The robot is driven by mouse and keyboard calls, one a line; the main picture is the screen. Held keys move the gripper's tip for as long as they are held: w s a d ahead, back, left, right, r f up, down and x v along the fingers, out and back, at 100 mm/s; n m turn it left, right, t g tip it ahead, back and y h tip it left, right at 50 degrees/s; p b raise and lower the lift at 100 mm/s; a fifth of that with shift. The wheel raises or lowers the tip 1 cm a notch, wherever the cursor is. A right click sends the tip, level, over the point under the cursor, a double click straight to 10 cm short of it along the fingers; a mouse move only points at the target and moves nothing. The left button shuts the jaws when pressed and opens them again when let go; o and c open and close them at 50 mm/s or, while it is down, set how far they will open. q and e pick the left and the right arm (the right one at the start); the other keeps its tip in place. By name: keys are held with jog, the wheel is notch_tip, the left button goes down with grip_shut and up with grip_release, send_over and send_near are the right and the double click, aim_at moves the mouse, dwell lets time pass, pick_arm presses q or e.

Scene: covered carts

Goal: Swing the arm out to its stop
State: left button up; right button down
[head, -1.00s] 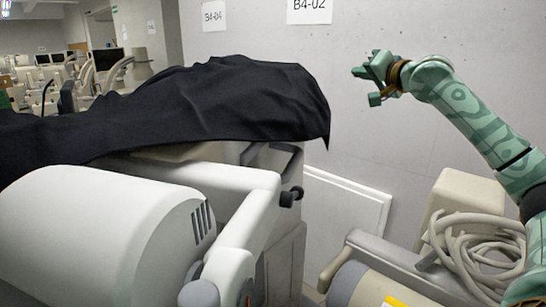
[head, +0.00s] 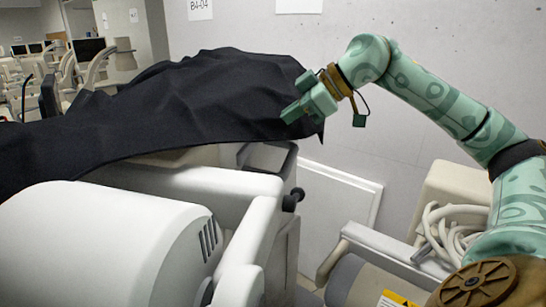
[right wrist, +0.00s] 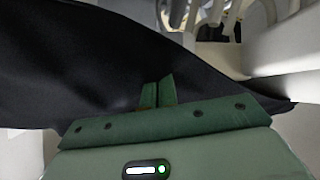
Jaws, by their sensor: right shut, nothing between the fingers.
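A white jointed arm (head: 258,222) runs along the side of the white rounded housing (head: 110,235) in the head view. Its far end sits by a black knob (head: 291,199). A black cloth (head: 190,100) lies over the cart behind it and hides its top. My right gripper (head: 292,112) is in front of the cloth's right end, above the knob, with its fingers pointing left and down. In the right wrist view its fingers (right wrist: 157,92) are together and empty, with the black cloth (right wrist: 90,60) beyond them. Contact with the cloth cannot be told. My left gripper is not in view.
Another cart with a beige box (head: 455,185), coiled pale hoses (head: 445,230) and a grey cylinder (head: 355,285) stands at the right. A grey wall (head: 400,150) with a white panel (head: 335,205) closes the back. Desks and monitors are far left.

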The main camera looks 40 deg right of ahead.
jog(key=f+m, duration=0.1)
jog(key=f, duration=0.2)
jog(key=f+g, duration=0.1)
jog(key=f, duration=0.3)
jog(key=f+m+h, duration=0.1)
jog(key=f, duration=0.2)
jog(key=shift+w+a+f+m+b, duration=0.2)
jog(key=shift+w+m+b, duration=0.1)
jog(key=shift+w+b, duration=0.1)
jog(key=shift+r, duration=0.1)
jog(key=shift+s, duration=0.1)
